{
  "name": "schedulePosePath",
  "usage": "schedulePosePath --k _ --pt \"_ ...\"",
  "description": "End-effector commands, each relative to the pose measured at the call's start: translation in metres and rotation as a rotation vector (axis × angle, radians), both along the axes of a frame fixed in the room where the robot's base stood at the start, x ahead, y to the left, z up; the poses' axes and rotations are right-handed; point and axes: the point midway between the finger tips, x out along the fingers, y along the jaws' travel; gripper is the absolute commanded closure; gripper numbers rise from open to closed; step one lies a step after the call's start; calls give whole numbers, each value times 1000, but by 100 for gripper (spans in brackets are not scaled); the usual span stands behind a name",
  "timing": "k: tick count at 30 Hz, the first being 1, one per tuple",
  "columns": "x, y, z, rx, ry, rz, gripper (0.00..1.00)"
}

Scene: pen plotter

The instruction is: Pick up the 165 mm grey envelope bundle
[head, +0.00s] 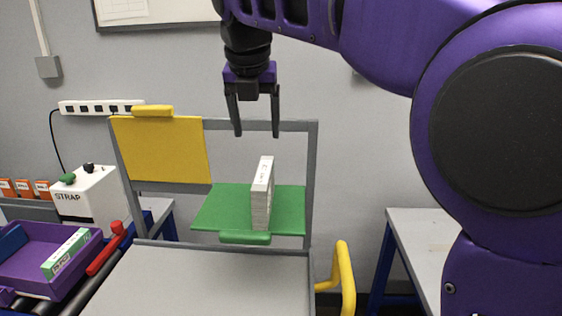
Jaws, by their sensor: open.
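A light grey bundle (262,195) stands upright on its narrow edge on the green shelf (290,212); it looks like the envelope bundle. I cannot read its size or label. My gripper (256,134) points down above the bundle, with its two dark fingers apart and nothing between them. The fingertips are above the bundle's top in the picture and do not touch it.
A grey frame (312,170) surrounds the shelf, with a yellow panel (160,148) at its upper left. A purple tray (22,278) with a green-and-white box (68,254) stands at left, near a STRAP machine (88,200). A yellow handle (346,278) is at right.

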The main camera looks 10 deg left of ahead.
Motion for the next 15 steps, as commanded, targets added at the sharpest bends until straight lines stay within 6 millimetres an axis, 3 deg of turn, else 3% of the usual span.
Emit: schedulePosePath --k 5,15 --pt "6 0 -21 -12 7 8 25" --pt "35 2 -89 -10 6 7 25"
